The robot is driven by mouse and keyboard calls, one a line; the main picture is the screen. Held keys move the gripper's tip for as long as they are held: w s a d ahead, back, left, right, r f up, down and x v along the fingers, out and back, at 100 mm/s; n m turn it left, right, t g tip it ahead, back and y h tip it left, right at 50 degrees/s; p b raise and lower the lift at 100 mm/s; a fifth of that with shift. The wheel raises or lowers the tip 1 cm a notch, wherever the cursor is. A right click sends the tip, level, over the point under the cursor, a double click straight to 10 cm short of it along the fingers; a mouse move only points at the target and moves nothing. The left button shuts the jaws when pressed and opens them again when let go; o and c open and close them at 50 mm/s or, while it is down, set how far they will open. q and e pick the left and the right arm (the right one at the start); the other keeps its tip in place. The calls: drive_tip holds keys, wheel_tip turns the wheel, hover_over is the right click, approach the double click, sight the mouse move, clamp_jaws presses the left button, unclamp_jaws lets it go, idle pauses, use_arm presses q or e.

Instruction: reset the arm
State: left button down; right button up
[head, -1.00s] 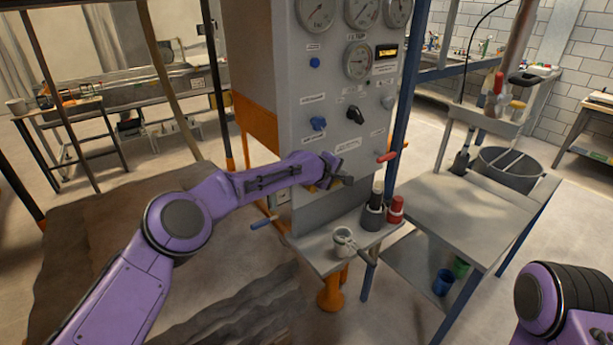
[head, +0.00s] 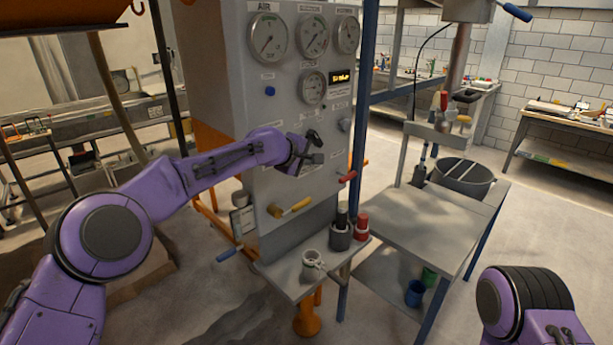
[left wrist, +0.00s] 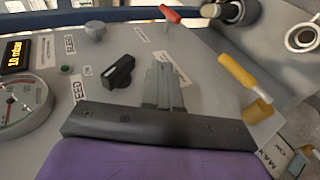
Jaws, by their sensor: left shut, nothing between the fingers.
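My left gripper (head: 314,150) is in front of the grey control panel (head: 225,60) in the head view. Its fingers are together and empty, and they also show in the left wrist view (left wrist: 163,85). A black knob (left wrist: 120,72) sits just left of the fingers there; the gripper hides it in the head view. A yellow lever (head: 290,208) sticks out below the gripper, and it shows at the right in the left wrist view (left wrist: 237,72). A red lever (head: 348,177) is to the right. Only my right arm's upper part shows at lower right; its gripper is out of frame.
Open floor lies in front.

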use_arm(q)
drive_tip(key=shift+s+r, duration=0.15)
drive_tip(key=shift+r, duration=0.1)
